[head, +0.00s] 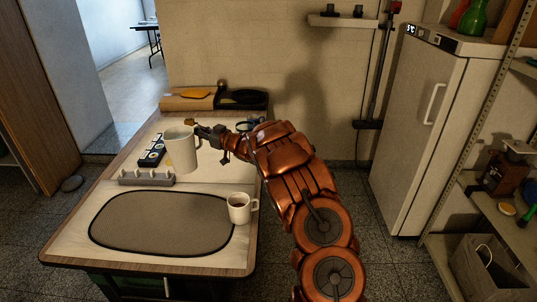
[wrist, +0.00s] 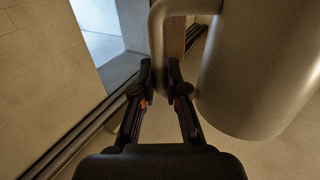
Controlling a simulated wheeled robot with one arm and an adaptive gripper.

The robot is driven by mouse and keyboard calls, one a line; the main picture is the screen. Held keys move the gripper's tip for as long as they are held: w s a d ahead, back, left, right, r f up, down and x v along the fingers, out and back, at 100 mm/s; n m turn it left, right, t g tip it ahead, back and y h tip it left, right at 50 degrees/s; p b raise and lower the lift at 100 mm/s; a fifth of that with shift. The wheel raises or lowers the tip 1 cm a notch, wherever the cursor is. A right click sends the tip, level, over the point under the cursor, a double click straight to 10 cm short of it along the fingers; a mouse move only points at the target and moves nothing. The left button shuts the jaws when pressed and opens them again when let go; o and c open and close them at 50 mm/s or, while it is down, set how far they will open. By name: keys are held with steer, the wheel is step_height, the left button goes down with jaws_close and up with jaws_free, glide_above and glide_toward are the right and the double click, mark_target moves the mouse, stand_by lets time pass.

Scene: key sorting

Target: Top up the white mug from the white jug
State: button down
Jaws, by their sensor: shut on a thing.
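The white jug (head: 181,151) is upright over the middle of the table, left of my arm. My gripper (head: 201,132) is shut on its handle, on the jug's right side. In the wrist view, the fingers (wrist: 160,78) close on the lower part of the handle (wrist: 157,40), and the jug body (wrist: 258,75) fills the right side. The jug appears to be held above the tabletop. The white mug (head: 238,211) stands upright at the right edge of the dark mat, nearer than the jug and to its right, apart from it. How full either one is cannot be told.
The grey-brown mat (head: 160,222) is otherwise clear. A grey rack (head: 146,179) with pegs and a dark tray (head: 152,153) lie left of the jug. A white fridge (head: 412,135) stands right.

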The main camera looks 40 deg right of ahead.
steer(key=s+d+f+y, duration=0.1)
steer(key=s+d+f, duration=0.35)
steer(key=d, duration=0.25)
steer(key=s+d+f+n+b, duration=0.1)
steer(key=s+d+f, duration=0.2)
steer(key=s+d, duration=0.3)
steer(key=s+d+f+y, duration=0.1)
steer(key=s+d+f, duration=0.2)
steer(key=d, duration=0.5)
steer(key=shift+g, duration=0.3)
steer(key=shift+r+p, duration=0.35)
steer(key=shift+r, duration=2.45)
